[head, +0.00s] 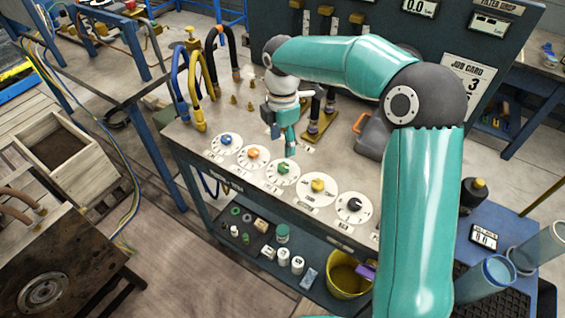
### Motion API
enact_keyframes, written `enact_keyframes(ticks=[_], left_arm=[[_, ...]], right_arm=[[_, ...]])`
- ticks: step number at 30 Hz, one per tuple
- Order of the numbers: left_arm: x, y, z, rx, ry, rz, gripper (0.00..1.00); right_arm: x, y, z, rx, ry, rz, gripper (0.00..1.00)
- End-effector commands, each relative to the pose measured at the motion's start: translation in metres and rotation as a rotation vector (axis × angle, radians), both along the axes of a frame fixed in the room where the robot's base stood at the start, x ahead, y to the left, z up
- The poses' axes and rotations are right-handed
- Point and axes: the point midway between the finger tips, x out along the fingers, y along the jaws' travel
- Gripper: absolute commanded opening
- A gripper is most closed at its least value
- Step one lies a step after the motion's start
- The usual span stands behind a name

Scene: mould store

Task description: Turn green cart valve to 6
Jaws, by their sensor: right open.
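The green cart valve (282,169) is a small green knob on a white round dial, in the middle of a row of dials along the front of the cart top (330,165). I cannot read its pointer setting. My right gripper (290,150) hangs from the teal arm just above and behind the green knob. It is open and looks empty; I cannot tell if its tips touch anything. The blue knob (226,139) and orange knob (253,153) are to its left. The yellow knob (318,185) and black knob (354,204) are to its right. My left gripper is not in view.
Coloured hoses (196,85) and brass fittings stand on the cart at the back left. A dark grey tool with an orange handle (372,135) lies right of the gripper. A lower shelf holds small jars (283,257) and a yellow bucket (347,280). A job card (468,85) shows a 3.

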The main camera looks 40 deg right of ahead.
Motion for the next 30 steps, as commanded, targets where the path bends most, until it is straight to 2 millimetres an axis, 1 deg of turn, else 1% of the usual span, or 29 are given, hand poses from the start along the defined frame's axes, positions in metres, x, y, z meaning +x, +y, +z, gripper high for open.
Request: enact_keyframes(ticks=[1,6,9,12,15,18,26,29,30], left_arm=[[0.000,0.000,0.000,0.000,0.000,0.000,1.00],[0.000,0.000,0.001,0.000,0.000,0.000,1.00],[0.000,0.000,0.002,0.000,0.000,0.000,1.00],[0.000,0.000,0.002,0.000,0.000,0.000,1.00],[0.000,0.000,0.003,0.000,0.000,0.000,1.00],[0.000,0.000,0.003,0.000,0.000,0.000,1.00],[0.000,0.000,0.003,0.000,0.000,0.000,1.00],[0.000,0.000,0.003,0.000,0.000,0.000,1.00],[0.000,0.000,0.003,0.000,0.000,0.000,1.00]], right_arm=[[-0.001,-0.001,-0.013,0.000,0.006,-0.001,0.59],[-0.002,-0.001,-0.048,0.001,0.005,-0.003,0.59],[-0.002,-0.001,-0.064,0.001,0.004,-0.002,0.59],[-0.001,-0.001,-0.076,0.000,0.001,-0.003,0.59],[-0.001,-0.001,-0.084,0.001,0.002,-0.003,0.59],[-0.001,-0.001,-0.087,0.001,0.000,-0.003,0.59],[-0.001,-0.001,-0.088,0.001,0.000,-0.004,0.59],[-0.001,-0.001,-0.088,0.000,-0.001,-0.004,0.44],[-0.001,-0.001,-0.088,0.000,-0.001,-0.004,0.37]])
